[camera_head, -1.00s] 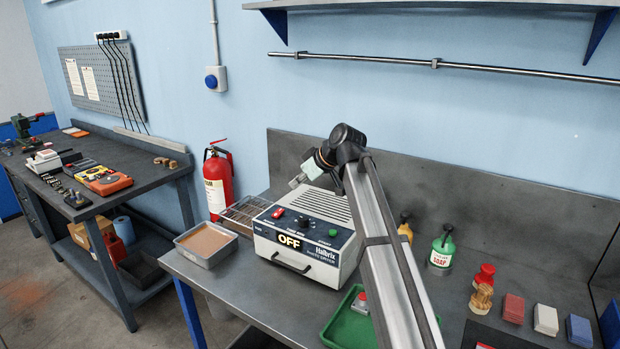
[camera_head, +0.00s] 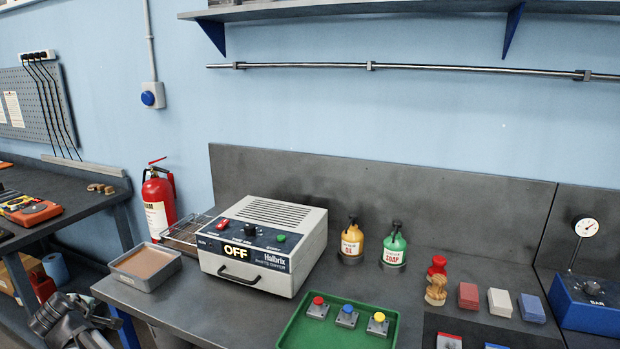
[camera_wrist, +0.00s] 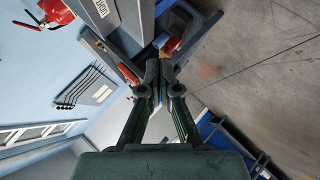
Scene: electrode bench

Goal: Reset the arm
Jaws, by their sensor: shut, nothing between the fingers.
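My gripper (camera_wrist: 159,78) shows in the wrist view with its two fingers drawn together at the tips and nothing held between them. In the head view, part of my arm (camera_head: 65,322) is folded low at the bottom left corner, in front of the bench's left end. It stands clear of the bench top, and most of the arm is out of the frame. The wrist view is turned, with the floor (camera_wrist: 270,80) on its right side.
The bench holds a white Halbrix box (camera_head: 265,240) reading OFF, a brown-filled tray (camera_head: 146,266), a green tray (camera_head: 290,335) with three buttons, bottles and coloured blocks. A red fire extinguisher (camera_head: 158,205) stands behind the bench's left end. A second bench (camera_head: 85,208) is at left.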

